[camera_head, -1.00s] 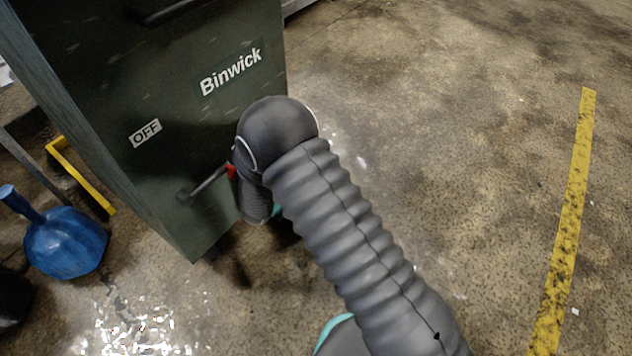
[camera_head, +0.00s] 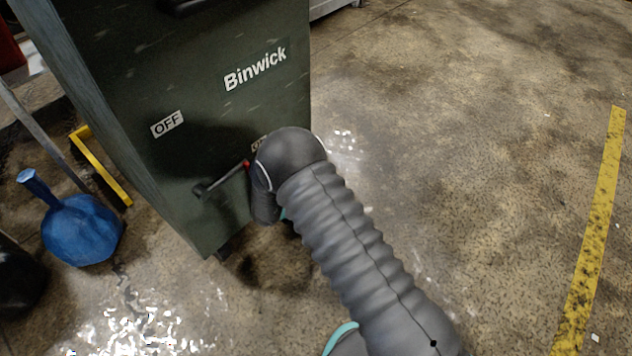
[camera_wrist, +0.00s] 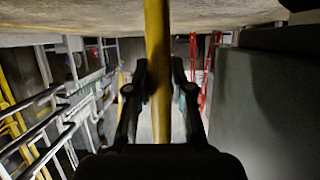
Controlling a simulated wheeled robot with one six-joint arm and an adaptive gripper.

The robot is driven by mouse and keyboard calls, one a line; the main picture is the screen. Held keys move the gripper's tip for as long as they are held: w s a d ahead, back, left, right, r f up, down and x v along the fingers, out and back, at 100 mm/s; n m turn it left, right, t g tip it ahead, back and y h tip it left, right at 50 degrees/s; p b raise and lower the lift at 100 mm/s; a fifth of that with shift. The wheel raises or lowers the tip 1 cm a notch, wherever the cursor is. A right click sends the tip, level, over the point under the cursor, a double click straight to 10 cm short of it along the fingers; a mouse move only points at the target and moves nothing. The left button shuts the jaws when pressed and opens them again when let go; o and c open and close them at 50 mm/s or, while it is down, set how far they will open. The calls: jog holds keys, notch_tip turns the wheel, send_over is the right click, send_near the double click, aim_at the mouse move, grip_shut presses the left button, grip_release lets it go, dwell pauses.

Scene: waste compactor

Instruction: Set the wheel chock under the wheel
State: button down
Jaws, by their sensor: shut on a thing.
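In the wrist view my gripper (camera_wrist: 160,90) is shut on a yellow bar (camera_wrist: 157,40) that runs between its two fingers. The bar seems to be the handle of the wheel chock; the chock's body cannot be made out. In the head view my arm hides the gripper and whatever it holds. The dark green compactor (camera_head: 220,120) marked Binwick stands ahead of the arm.
A lever (camera_head: 220,182) sticks out of the compactor's front, close to my arm. A blue jug-like vessel (camera_head: 82,232) and a yellow-edged piece (camera_head: 100,165) are at the left. Open floor lies to the right, with a yellow line (camera_head: 594,240).

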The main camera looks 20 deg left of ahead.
jog(key=shift+w+r, duration=0.1)
jog(key=c, duration=1)
grip_release()
jog(key=shift+c, duration=0.2)
jog(key=p+v, duration=0.1)
jog(key=v, duration=1.1)
jog(key=shift+d+r, duration=0.1)
